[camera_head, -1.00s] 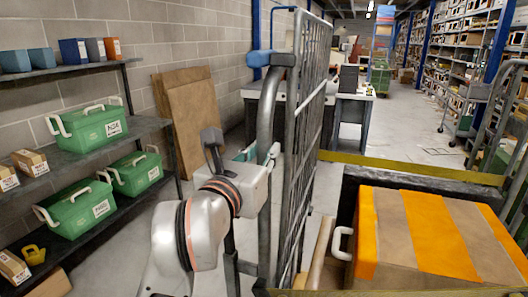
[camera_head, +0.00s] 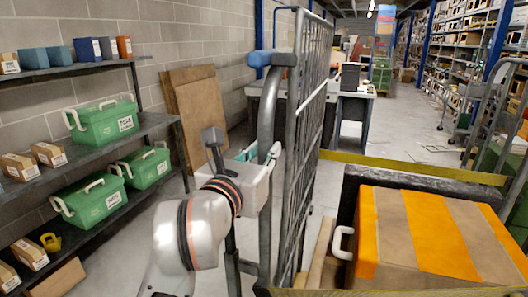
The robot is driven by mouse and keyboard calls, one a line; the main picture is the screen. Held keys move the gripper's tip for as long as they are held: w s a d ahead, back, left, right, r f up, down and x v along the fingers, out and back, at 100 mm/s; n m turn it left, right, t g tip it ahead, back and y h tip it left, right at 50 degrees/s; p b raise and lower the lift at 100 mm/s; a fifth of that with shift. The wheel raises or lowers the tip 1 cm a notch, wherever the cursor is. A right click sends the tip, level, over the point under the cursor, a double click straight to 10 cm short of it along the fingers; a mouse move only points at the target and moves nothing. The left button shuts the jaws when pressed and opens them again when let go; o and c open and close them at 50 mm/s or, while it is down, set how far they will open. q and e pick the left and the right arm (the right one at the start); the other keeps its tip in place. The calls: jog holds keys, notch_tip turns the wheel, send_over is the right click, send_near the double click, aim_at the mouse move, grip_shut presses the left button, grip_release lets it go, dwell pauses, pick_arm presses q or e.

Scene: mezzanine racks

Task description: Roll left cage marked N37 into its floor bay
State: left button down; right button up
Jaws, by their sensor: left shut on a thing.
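The roll cage (camera_head: 308,130), with a grey tubular frame and mesh side, stands upright just in front of me. No N37 mark is legible on it. My left gripper (camera_head: 268,156) comes in from the left and is shut on the cage's near upright post; its fingertips are partly hidden. My right gripper is not in view. I cannot make out the floor bay's marking.
At left, a dark shelf rack (camera_head: 95,152) holds green boxes (camera_head: 104,120) and cartons. Brown boards (camera_head: 194,112) lean on the block wall. A yellow strip (camera_head: 410,166) crosses beyond the striped box. A desk (camera_head: 350,96) stands ahead; another cage (camera_head: 490,112) stands right.

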pick_arm(q)
jog(key=shift+a+r, duration=0.1)
jog(key=shift+r, duration=0.45)
jog(key=c, duration=2.1)
grip_release()
jog(key=shift+s+f, duration=0.1)
jog(key=shift+s, duration=0.1)
jog(key=shift+f, duration=0.1)
jog(key=shift+f, duration=0.1)
jog(key=v, duration=0.7)
jog(key=shift+s, duration=0.15)
